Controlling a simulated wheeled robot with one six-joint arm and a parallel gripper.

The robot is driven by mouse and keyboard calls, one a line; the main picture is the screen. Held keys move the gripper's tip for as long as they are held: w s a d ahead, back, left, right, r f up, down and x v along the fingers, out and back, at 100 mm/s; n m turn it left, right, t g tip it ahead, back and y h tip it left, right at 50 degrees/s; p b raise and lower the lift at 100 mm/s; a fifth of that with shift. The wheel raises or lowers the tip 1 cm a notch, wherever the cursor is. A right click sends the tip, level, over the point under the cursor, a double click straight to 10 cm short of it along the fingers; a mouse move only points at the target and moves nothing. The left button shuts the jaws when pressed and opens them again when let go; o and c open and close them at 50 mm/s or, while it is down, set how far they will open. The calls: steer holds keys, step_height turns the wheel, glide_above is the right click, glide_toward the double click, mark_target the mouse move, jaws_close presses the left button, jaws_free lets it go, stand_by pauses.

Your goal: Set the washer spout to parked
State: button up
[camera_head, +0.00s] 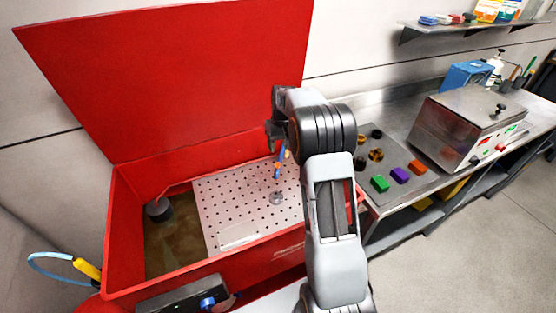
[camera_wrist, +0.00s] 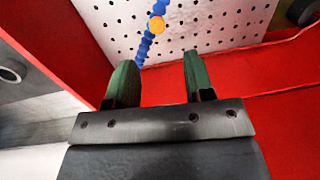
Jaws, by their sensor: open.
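The washer is a red tank (camera_head: 125,235) with its red lid (camera_head: 180,75) standing open. The spout (camera_head: 277,170) is a blue segmented hose with an orange tip, rising from a round grey base on the perforated shelf (camera_head: 215,205). In the wrist view the spout (camera_wrist: 147,42) and its orange tip lie just beyond my fingertips, seen through the gap between them. My gripper (camera_wrist: 158,72) is open and empty, with green finger pads. In the head view my gripper (camera_head: 274,133) is above the spout, near the lid; the arm partly hides the shelf's right side.
A steel bench (camera_head: 385,135) to the right holds black and brown round parts and green (camera_head: 380,183), purple (camera_head: 400,175) and red (camera_head: 417,167) blocks. A steel box (camera_head: 465,125) stands further right. The tank's red walls surround the shelf.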

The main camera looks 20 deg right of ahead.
mark_target(278, 163)
steer(key=f+p, duration=0.1)
steer(key=f, duration=0.7)
steer(key=shift+a, duration=0.2)
steer(key=shift+c, duration=0.5)
jaws_close()
